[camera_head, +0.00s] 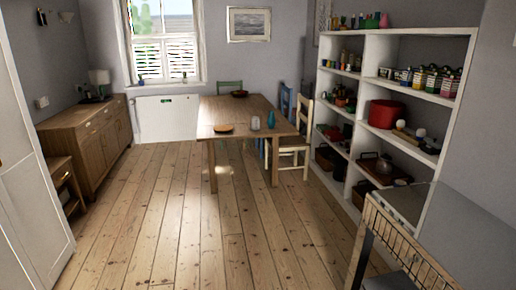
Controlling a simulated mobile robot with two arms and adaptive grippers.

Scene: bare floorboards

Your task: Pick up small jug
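I cannot tell for certain which thing is the small jug. A glassy, rounded vessel (384,164) also stands on a low shelf at the right. Neither of my grippers shows in the head view.
Bare floorboards (180,220) lie open up to the table. A wooden sideboard (88,138) stands left, a white shelf unit (367,85) with many items right. Chairs, one pale wooden (301,135), surround the table.

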